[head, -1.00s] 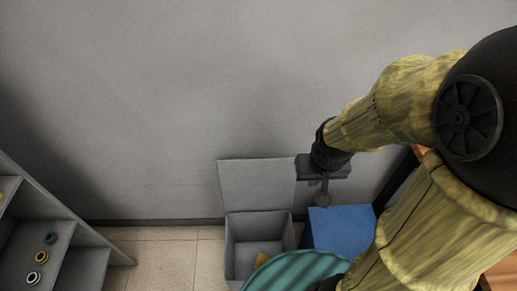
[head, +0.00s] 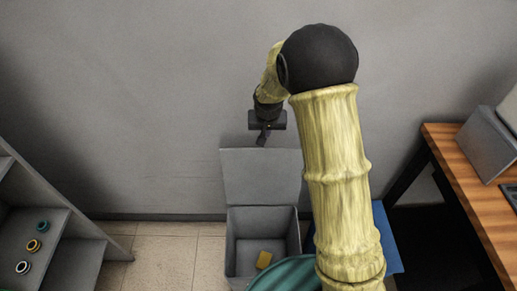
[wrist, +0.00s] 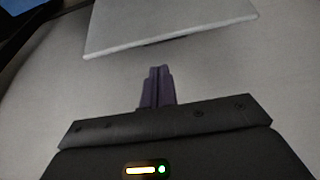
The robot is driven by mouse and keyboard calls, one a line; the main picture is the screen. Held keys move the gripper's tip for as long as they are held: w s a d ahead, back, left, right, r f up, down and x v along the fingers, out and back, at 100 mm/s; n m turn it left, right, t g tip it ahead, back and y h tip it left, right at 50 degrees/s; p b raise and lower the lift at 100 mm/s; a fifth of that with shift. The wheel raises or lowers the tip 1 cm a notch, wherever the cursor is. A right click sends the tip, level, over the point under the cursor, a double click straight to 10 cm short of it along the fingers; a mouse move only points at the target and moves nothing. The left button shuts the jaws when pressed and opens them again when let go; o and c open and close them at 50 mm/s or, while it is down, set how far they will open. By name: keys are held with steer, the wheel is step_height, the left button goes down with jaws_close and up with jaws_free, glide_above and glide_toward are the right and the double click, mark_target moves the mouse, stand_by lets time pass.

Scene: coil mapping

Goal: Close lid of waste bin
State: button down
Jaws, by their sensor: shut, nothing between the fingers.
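The grey waste bin (head: 236,243) stands on the floor against the wall. Its lid (head: 262,178) is open and upright, leaning toward the wall. A yellow piece (head: 264,260) lies inside the bin. My gripper (head: 262,141) is just above the top edge of the lid in the head view, pointing down. In the wrist view my gripper (wrist: 156,75) has its fingers together and empty, with the pale lid (wrist: 165,25) ahead of them, its edge apart from the fingertips. Whether the gripper is in front of or behind the lid is hard to tell in the head view.
A grey shelf (head: 60,235) with several small rings stands at the left. A wooden table (head: 462,170) with a grey box (head: 487,145) is at the right. A blue box (head: 390,240) is partly hidden behind my arm. Tiled floor lies left of the bin.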

steer(key=w+a+f, duration=0.2)
steer(key=shift+w+a+f, duration=0.2)
steer(key=shift+w+f, duration=0.05)
steer(key=shift+f, duration=0.1)
steer(key=shift+f, duration=0.15)
steer(key=x, duration=0.9)
steer(key=shift+w+f, duration=0.3)
steer(key=shift+s, duration=0.1)
